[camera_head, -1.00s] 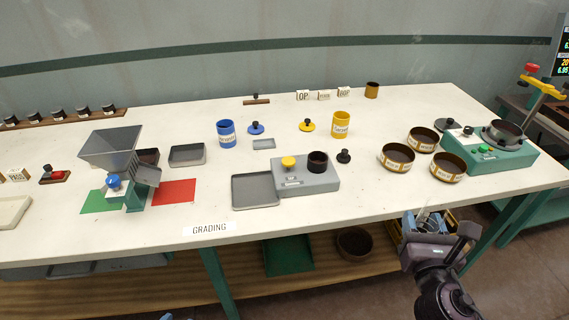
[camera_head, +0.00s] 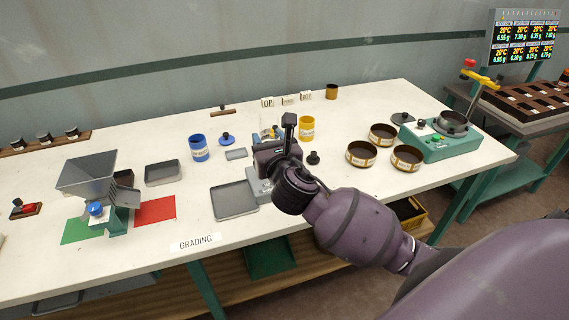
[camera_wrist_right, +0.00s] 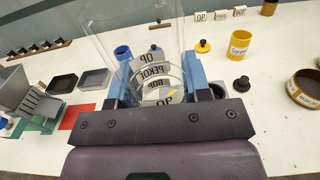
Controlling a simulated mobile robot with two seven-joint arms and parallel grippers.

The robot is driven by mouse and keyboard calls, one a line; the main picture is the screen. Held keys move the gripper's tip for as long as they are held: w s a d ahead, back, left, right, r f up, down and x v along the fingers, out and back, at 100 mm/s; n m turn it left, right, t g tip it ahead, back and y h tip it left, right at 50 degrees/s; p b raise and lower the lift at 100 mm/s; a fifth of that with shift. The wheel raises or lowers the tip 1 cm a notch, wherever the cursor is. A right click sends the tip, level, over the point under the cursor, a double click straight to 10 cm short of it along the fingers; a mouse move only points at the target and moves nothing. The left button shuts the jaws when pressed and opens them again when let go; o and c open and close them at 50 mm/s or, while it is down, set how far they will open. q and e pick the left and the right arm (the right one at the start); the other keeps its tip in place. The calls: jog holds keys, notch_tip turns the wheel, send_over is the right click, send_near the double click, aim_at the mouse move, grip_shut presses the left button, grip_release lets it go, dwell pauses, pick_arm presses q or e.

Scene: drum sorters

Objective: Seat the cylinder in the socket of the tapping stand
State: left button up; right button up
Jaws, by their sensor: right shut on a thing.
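My right gripper (camera_head: 275,143) is over the tapping stand, shut on a clear cylinder. In the right wrist view the cylinder (camera_wrist_right: 108,40) is transparent, with lettered bands, between the blue fingers of the gripper (camera_wrist_right: 156,88); it looks upright, and its lower end is hidden. The grey tapping stand (camera_head: 256,191) is mostly covered by my gripper and arm in the head view. Its socket is hidden there, so I cannot tell how far the cylinder is above it or whether they touch. My left gripper is not in view.
A grey tray (camera_head: 235,200) lies left of the stand. A black-knobbed weight (camera_head: 313,158) and a yellow canister (camera_head: 307,127) are close on its right and behind. A blue canister (camera_head: 200,148) stands farther left. Several sieves (camera_head: 361,154) stand at right.

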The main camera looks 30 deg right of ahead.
pick_arm(q)
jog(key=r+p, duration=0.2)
jog(key=p, duration=0.1)
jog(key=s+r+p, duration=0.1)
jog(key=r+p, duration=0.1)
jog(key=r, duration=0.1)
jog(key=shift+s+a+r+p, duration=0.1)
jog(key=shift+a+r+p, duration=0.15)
jog(key=shift+p, duration=0.15)
pick_arm(e)
jog(key=w+d+r+m+g+h, duration=0.2)
jog(key=w+d+r+h, duration=0.3)
jog(key=d+r, duration=0.6)
jog(key=w+m, duration=0.1)
jog(key=w, duration=0.1)
jog(key=shift+w+m, duration=0.3)
jog(key=shift+w, duration=0.05)
pick_arm(q)
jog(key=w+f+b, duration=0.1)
jog(key=b, duration=0.2)
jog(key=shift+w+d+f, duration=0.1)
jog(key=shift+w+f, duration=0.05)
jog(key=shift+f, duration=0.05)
pick_arm(e)
notch_tip(320, 180, down, 20)
jog(key=shift+r, duration=0.25)
jog(key=o, duration=1)
